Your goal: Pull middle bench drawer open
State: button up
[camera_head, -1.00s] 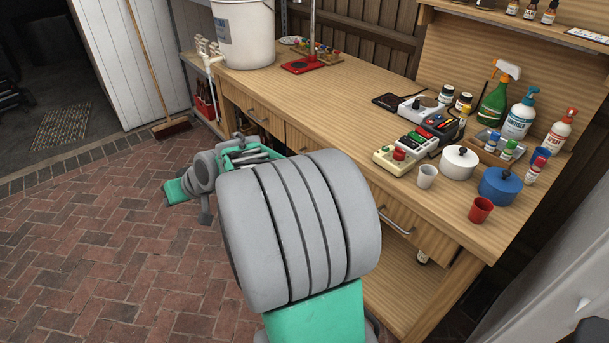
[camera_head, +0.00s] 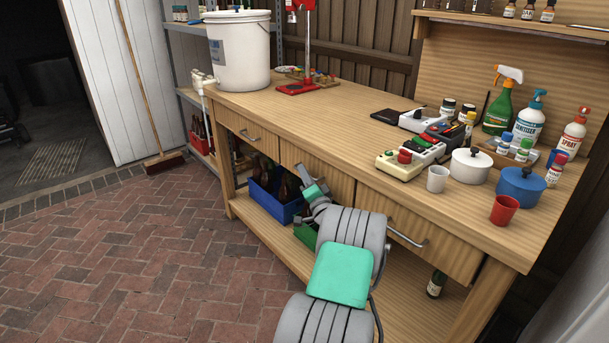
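The wooden bench has three drawers side by side below its top. The middle drawer (camera_head: 335,182) appears flush with the bench front. Its handle is hidden behind my gripper and wrist. My gripper (camera_head: 303,179) is in front of the left part of the middle drawer, with my arm reaching up from below. The fingers are small and partly covered by my wrist, so I cannot tell whether they are open or shut, or whether they touch the handle.
The left drawer (camera_head: 232,123) and right drawer (camera_head: 440,246) look shut. A blue crate of bottles (camera_head: 284,212) stands on the lower shelf, with a green crate (camera_head: 304,234) beside it. Bottles, pots and cups crowd the right bench top. The brick floor (camera_head: 130,250) at left is clear.

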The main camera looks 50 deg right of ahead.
jog(key=shift+w+d, duration=0.15)
jog(key=shift+w, duration=0.05)
jog(key=shift+c, duration=0.5)
grip_shut()
dwell(0.8)
